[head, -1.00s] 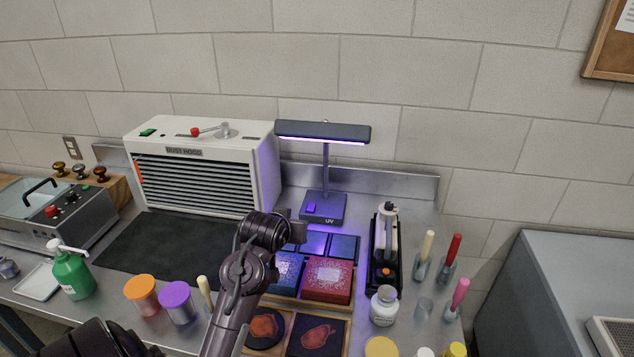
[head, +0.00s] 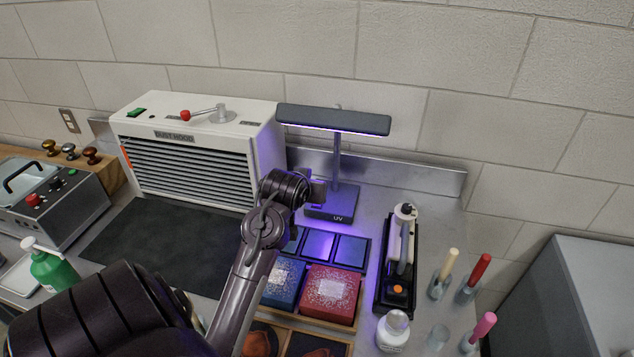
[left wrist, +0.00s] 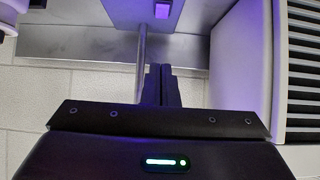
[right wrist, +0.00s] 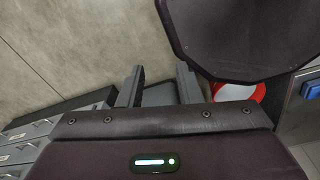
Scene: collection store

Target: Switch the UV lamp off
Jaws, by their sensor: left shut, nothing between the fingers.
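The UV lamp stands at the back of the bench in the head view, with a dark flat shade (head: 333,120), a thin post and a dark base (head: 340,212) marked UV. A violet strip glows under the shade, so the lamp is lit. My left gripper (head: 320,190) is shut and empty, at the base's left side by the post, and hides the switch there. In the left wrist view the violet switch (left wrist: 162,9) shows just past the shut fingertips (left wrist: 162,70), apparently apart from them. My right gripper (right wrist: 159,80) is open and empty, away from the lamp.
The white dust hood (head: 190,130) stands left of the lamp, close to my left gripper. Boxed specimens (head: 332,290) lie in front of the lamp. A black stand with a white tool (head: 402,245) is to the right. A dark mat (head: 165,250) is clear.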

